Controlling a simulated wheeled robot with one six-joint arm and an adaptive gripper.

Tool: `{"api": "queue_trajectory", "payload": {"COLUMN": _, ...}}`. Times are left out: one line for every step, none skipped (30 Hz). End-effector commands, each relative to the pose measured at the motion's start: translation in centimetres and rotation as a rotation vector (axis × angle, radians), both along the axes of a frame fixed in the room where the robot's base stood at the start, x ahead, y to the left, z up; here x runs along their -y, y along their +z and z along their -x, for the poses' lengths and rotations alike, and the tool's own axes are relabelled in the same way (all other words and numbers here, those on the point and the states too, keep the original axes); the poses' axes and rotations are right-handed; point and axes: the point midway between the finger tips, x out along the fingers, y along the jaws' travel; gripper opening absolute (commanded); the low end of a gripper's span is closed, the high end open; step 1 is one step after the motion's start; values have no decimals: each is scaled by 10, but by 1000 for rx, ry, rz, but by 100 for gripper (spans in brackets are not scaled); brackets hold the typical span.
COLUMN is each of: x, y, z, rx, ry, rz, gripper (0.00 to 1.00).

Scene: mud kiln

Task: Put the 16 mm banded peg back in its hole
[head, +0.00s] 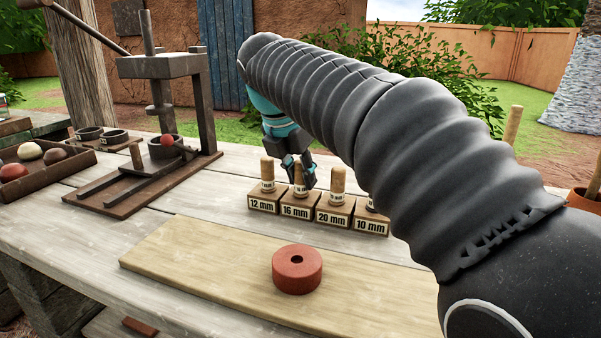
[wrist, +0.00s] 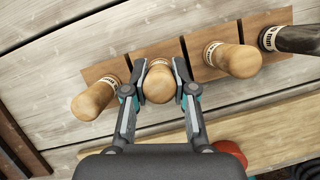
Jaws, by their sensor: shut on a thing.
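The 16 mm peg (wrist: 158,84) is a pale wooden peg with a rounded top and a light label band. It stands about upright at the block marked 16 mm (head: 296,212); I cannot tell how deep it sits in the hole. In the head view the peg (head: 298,175) is partly covered by my gripper (head: 306,176). In the wrist view my gripper's fingers (wrist: 160,88) are shut on the peg, one on each side. The hole itself is hidden by the peg.
Pegs stand at the neighbouring blocks marked 12 mm (head: 262,205), 20 mm (head: 335,216) and 10 mm (head: 371,222). A red clay disc with a hole (head: 297,270) lies on a pale board (head: 200,258) in front. A press (head: 160,120) and a tray of balls (head: 50,185) stand left.

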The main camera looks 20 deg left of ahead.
Motion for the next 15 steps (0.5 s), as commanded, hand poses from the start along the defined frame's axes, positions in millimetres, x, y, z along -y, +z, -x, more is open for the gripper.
{"api": "queue_trajectory", "payload": {"x": 0, "y": -1, "z": 0, "rx": 0, "ry": 0, "rz": 0, "gripper": 0}}
{"api": "queue_trajectory", "payload": {"x": 0, "y": -1, "z": 0, "rx": 0, "ry": 0, "rz": 0, "gripper": 0}}
{"api": "queue_trajectory", "payload": {"x": 0, "y": -1, "z": 0, "rx": 0, "ry": 0, "rz": 0, "gripper": 0}}
{"api": "queue_trajectory", "payload": {"x": 0, "y": -2, "z": 0, "rx": 0, "ry": 0, "rz": 0, "gripper": 0}}
{"api": "queue_trajectory", "payload": {"x": 0, "y": -2, "z": 0, "rx": 0, "ry": 0, "rz": 0, "gripper": 0}}
{"api": "queue_trajectory", "payload": {"x": 0, "y": -3, "z": 0, "rx": 0, "ry": 0, "rz": 0, "gripper": 0}}
{"api": "queue_trajectory", "payload": {"x": 0, "y": -3, "z": 0, "rx": 0, "ry": 0, "rz": 0, "gripper": 0}}
{"api": "queue_trajectory", "payload": {"x": 0, "y": -3, "z": 0, "rx": 0, "ry": 0, "rz": 0, "gripper": 0}}
{"api": "queue_trajectory", "payload": {"x": 0, "y": -3, "z": 0, "rx": 0, "ry": 0, "rz": 0, "gripper": 0}}
{"api": "queue_trajectory", "payload": {"x": 0, "y": -4, "z": 0, "rx": 0, "ry": 0, "rz": 0, "gripper": 0}}
{"api": "queue_trajectory", "payload": {"x": 0, "y": -4, "z": 0, "rx": 0, "ry": 0, "rz": 0, "gripper": 0}}
{"api": "queue_trajectory", "payload": {"x": 0, "y": -4, "z": 0, "rx": 0, "ry": 0, "rz": 0, "gripper": 0}}
{"api": "queue_trajectory", "payload": {"x": 0, "y": -4, "z": 0, "rx": 0, "ry": 0, "rz": 0, "gripper": 0}}
{"api": "queue_trajectory", "payload": {"x": 0, "y": -4, "z": 0, "rx": 0, "ry": 0, "rz": 0, "gripper": 0}}
{"api": "queue_trajectory", "payload": {"x": 0, "y": -4, "z": 0, "rx": 0, "ry": 0, "rz": 0, "gripper": 0}}
